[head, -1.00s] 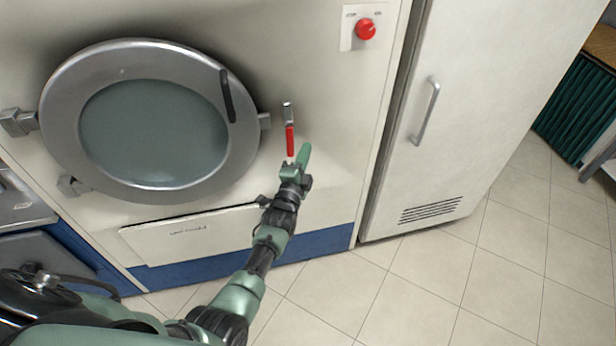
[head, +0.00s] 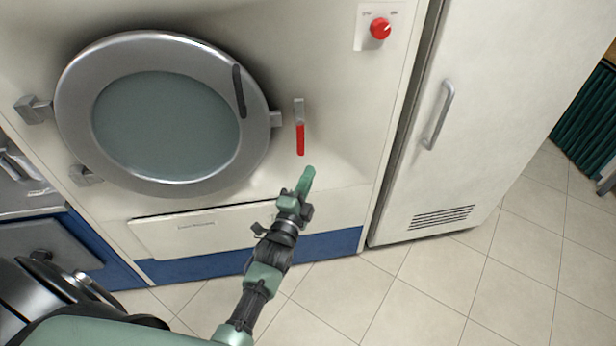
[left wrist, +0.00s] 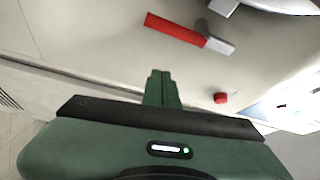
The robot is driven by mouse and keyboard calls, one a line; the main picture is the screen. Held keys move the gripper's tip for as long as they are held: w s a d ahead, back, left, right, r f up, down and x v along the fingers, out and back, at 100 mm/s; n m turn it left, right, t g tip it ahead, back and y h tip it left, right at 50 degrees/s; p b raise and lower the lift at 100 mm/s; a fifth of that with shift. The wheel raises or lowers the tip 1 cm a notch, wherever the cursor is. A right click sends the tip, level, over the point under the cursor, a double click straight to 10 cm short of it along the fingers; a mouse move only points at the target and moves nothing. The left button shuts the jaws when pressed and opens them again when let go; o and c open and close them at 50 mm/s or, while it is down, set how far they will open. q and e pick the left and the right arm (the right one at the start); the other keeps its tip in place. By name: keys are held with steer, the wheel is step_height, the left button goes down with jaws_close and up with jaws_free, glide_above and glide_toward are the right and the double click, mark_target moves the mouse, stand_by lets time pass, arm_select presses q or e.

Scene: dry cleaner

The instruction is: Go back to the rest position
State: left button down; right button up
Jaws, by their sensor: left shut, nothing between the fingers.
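My left gripper (head: 308,180) is shut and empty, in front of the machine's white panel in the head view. Its fingertips are a little below the red-handled lever (head: 300,140), which hangs downward, and there is a gap between them. In the left wrist view the shut green fingers (left wrist: 161,88) point toward the panel, and the red lever (left wrist: 176,30) lies beyond them, apart from them. My right gripper does not show in either view.
The machine has a round door (head: 165,115) with a grey rim, a red knob (head: 380,28) and a lower flap (head: 185,232). A white cabinet (head: 480,120) with a handle stands to the right. The tiled floor (head: 430,290) is clear.

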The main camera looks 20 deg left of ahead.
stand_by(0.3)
arm_select(q)
steer(key=s+d+f+n+g+h, duration=0.1)
steer(key=s+f+n+g, duration=0.15)
steer(key=s+f, duration=0.6)
steer(key=s+d+f+n+g+b, duration=0.1)
steer(key=s+d+f+n+g, duration=0.2)
steer(key=f, duration=1.1)
steer(key=s+f+n+g+h, duration=0.1)
steer(key=s+f+g, duration=0.4)
steer(key=f, duration=0.6)
steer(key=s+a+f+n+g, duration=0.1)
steer(key=s+f, duration=0.4)
steer(key=s, duration=0.6)
steer(key=s+a+f+n+g, duration=0.1)
steer(key=s+f+n+g, duration=0.2)
steer(key=s, duration=0.8)
steer(key=s+a+f+n+g+b, duration=0.1)
steer(key=s+a+f+n+g, duration=0.1)
steer(key=s+f, duration=0.6)
steer(key=s+g, duration=0.1)
steer(key=s, duration=0.3)
steer(key=shift+g+y, duration=0.3)
steer(key=shift+g, duration=0.05)
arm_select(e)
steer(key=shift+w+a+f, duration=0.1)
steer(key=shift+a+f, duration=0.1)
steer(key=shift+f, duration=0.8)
